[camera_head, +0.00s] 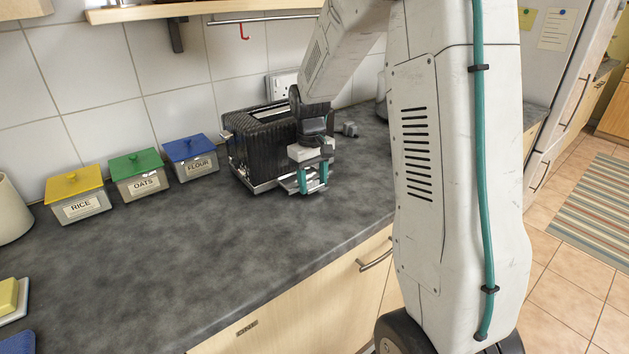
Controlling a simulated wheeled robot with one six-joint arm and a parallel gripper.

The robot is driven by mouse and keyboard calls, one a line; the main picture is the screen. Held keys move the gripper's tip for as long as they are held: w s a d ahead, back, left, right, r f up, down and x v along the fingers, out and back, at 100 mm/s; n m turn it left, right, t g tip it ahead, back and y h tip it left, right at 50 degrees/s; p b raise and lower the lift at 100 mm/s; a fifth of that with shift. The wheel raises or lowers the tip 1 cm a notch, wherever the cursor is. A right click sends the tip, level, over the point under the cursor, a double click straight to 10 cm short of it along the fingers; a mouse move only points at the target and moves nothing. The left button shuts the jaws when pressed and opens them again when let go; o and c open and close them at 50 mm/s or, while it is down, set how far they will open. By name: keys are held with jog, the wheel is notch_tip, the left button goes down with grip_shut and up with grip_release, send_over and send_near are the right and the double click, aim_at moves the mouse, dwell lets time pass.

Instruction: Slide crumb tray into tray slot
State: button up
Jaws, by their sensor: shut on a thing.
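My gripper (312,180) is at the near right end of a black ribbed toaster (262,145) on the grey counter. Its teal fingers are shut on the crumb tray (290,186), a thin silvery tray low at the toaster's base. The tray shows only in part, beside and under the fingers. The tray slot cannot be made out; my gripper and wrist cover that end of the toaster. I cannot tell how far the tray is inside the toaster.
Lidded boxes marked rice (80,200), oats (140,177) and flour (192,158) stand along the tiled wall left of the toaster. A wooden shelf (200,8) with a rail hangs above. The counter in front of the toaster (230,230) is clear.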

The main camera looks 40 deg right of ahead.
jog(key=shift+w, duration=0.9)
jog(key=o, duration=1.2)
jog(key=shift+r, duration=0.1)
jog(key=shift+r, duration=0.4)
notch_tip(320, 180, up, 3)
jog(key=shift+w, duration=0.1)
jog(key=s+a, duration=0.1)
jog(key=s, duration=0.4)
jog(key=s+a, duration=0.1)
jog(key=s, duration=0.4)
jog(key=s+a+r, duration=0.1)
jog(key=s, duration=0.4)
jog(key=shift+s+a, duration=0.35)
jog(key=shift+a, duration=0.05)
